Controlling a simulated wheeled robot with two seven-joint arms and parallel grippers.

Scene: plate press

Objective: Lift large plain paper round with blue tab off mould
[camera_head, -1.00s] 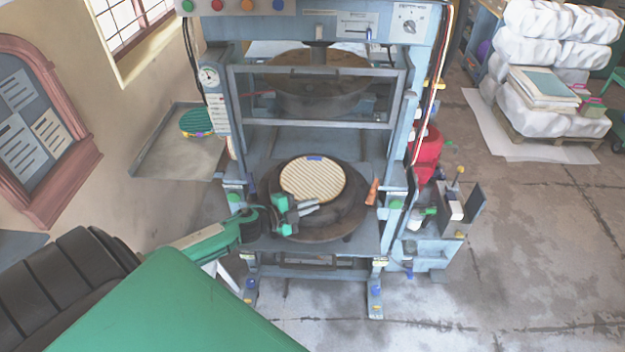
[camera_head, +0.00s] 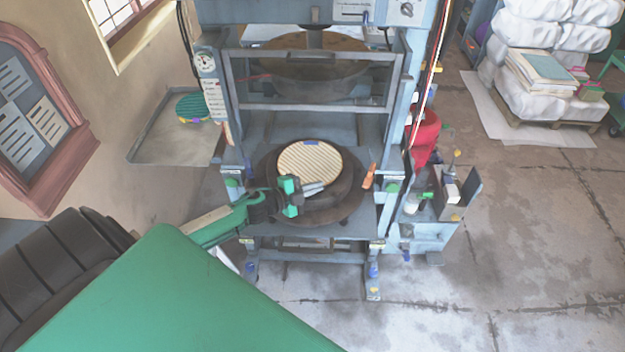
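A pale, ribbed round (camera_head: 308,160) lies on the dark round mould (camera_head: 340,208) at the press's lower bed. My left gripper (camera_head: 314,188) reaches in from the lower left. Its pale fingertips are at the near edge of the round, over the mould's rim. I cannot tell whether they touch the round, or whether anything is between them. The gripper hides part of the round's near edge. My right gripper is not in view.
The press frame (camera_head: 227,118) stands on both sides of the mould, with a dark upper die (camera_head: 310,95) behind a clear guard. An orange-handled tool (camera_head: 369,177) stands at the mould's right. Further right are a grey side stand (camera_head: 420,238) and open floor.

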